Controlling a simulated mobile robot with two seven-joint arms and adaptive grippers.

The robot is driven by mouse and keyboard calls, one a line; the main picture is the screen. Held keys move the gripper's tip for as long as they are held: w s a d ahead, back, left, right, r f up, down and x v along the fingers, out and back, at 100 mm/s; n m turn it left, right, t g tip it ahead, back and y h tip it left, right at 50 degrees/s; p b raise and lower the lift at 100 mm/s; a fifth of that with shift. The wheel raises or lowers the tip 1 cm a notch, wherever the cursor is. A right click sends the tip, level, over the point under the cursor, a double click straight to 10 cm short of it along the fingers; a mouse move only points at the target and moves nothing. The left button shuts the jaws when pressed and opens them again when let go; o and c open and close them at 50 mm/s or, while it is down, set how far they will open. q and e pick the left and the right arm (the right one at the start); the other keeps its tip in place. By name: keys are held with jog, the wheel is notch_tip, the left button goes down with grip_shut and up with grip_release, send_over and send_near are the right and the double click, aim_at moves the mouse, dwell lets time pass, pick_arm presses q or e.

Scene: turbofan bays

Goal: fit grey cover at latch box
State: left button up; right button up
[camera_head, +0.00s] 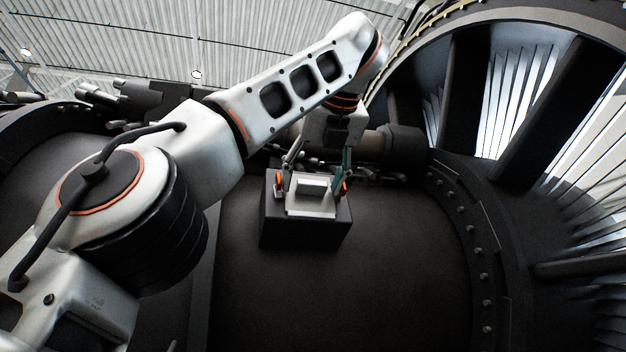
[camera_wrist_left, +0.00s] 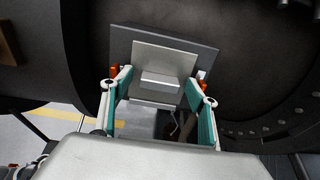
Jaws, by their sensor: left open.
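The grey cover (camera_head: 312,207), a light plate with a raised block in its middle, lies against the dark latch box (camera_head: 290,236). In the left wrist view the cover (camera_wrist_left: 152,53) shows in front of the dark box face (camera_wrist_left: 205,58). I cannot tell whether it sits flush. An orange latch part shows at each side of the cover, left (camera_head: 279,180) and right (camera_head: 345,187). My left gripper (camera_head: 315,180) is open, with one green-padded finger on either side of the cover's raised block. I see no clear grip on it. My right gripper is not in view.
The box stands on a dark curved engine casing (camera_head: 400,265), whose surface around it is mostly clear. Pipes and fittings (camera_head: 400,145) lie behind the gripper. A bolted flange (camera_head: 470,225) and large fan ring rise at the right.

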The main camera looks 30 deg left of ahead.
pick_arm(q)
jog(key=v, duration=0.4)
jog(key=shift+p, duration=0.4)
jog(key=shift+f, duration=0.1)
jog(key=shift+a+f, duration=0.1)
jog(key=shift+f, duration=0.05)
